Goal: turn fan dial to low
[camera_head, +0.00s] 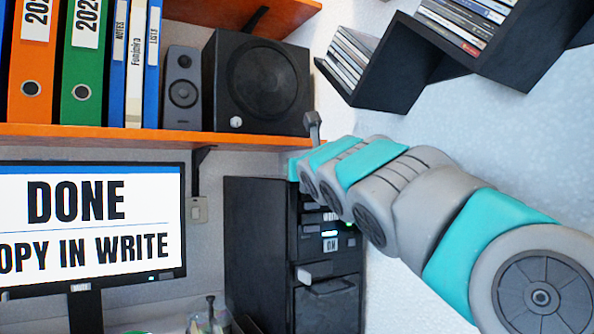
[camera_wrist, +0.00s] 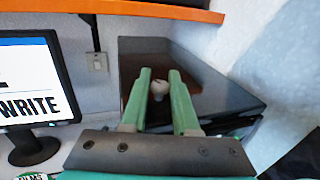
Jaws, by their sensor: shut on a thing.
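The fan dial (camera_wrist: 159,88) is a small pale grey knob on the dark glossy top of the computer tower (camera_wrist: 215,85). It shows in the wrist view between the green fingers of my gripper (camera_wrist: 159,73). The gripper is shut on the dial, one finger on each side. I cannot read any setting marks or the dial's turn angle. In the head view the black tower (camera_head: 258,250) stands below the orange shelf, and its front carries an "ON" label and a lit light. My arm hides the dial and the fingers there.
An orange shelf (camera_head: 140,137) hangs above the tower, bearing binders (camera_head: 85,80), a small speaker (camera_head: 182,95) and a large black speaker (camera_head: 258,85). A monitor (camera_head: 90,225) reading "DONE" stands left of it. Black disc shelves (camera_head: 405,60) hang at upper right.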

